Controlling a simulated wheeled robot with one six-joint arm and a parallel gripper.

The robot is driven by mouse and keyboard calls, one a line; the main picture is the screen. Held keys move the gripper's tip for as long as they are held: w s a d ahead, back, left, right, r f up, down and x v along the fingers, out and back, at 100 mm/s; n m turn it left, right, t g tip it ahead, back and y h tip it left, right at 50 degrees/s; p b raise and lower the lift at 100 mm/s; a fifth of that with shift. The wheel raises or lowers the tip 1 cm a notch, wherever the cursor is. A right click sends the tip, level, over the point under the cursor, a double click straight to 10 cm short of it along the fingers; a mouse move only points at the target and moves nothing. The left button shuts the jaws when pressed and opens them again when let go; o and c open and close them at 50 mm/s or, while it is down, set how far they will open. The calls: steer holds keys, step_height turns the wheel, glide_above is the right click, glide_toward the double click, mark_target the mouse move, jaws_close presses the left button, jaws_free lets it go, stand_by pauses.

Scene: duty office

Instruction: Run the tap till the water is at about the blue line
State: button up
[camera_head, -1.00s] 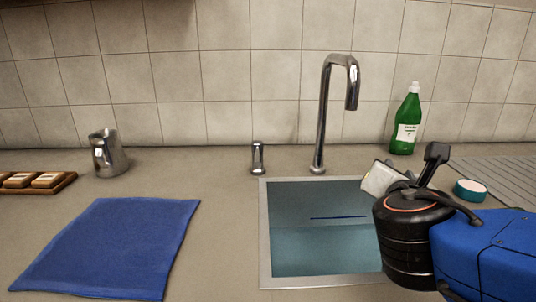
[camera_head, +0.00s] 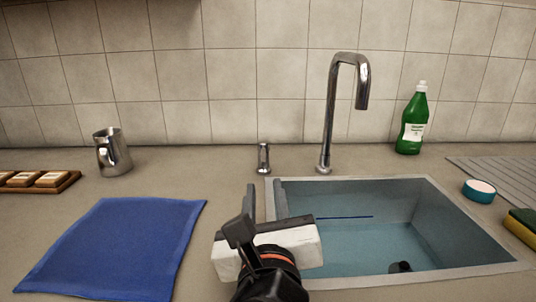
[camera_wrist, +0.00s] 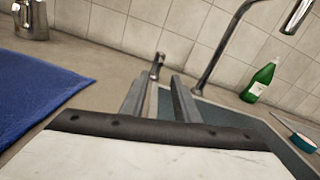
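The chrome tap spout (camera_head: 345,100) arches over the sink (camera_head: 440,183), and no stream shows below its mouth. A short chrome tap control (camera_head: 263,157) stands on the counter left of the spout. Water (camera_head: 360,250) covers the sink bottom. The blue line (camera_head: 345,217) is on the back wall, and the water's edge there looks slightly below it. My gripper (camera_head: 265,187) is open and empty at the sink's left rim. In the wrist view the control (camera_wrist: 157,65) appears beyond and between the fingertips (camera_wrist: 158,80), apart from them.
A blue cloth (camera_head: 115,245) lies left of the sink, with a steel jug (camera_head: 112,155) behind it and a wooden tray (camera_head: 65,187) at far left. A green bottle (camera_head: 412,120), a teal-sided tub (camera_head: 479,190), a sponge (camera_head: 523,225) and a ribbed drainboard (camera_head: 500,170) are right.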

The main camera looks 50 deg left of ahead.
mark_target(263, 147)
steer(key=x, duration=1.6)
steer(key=shift+w+a, duration=0.15)
steer(key=shift+c, duration=0.3)
jaws_close()
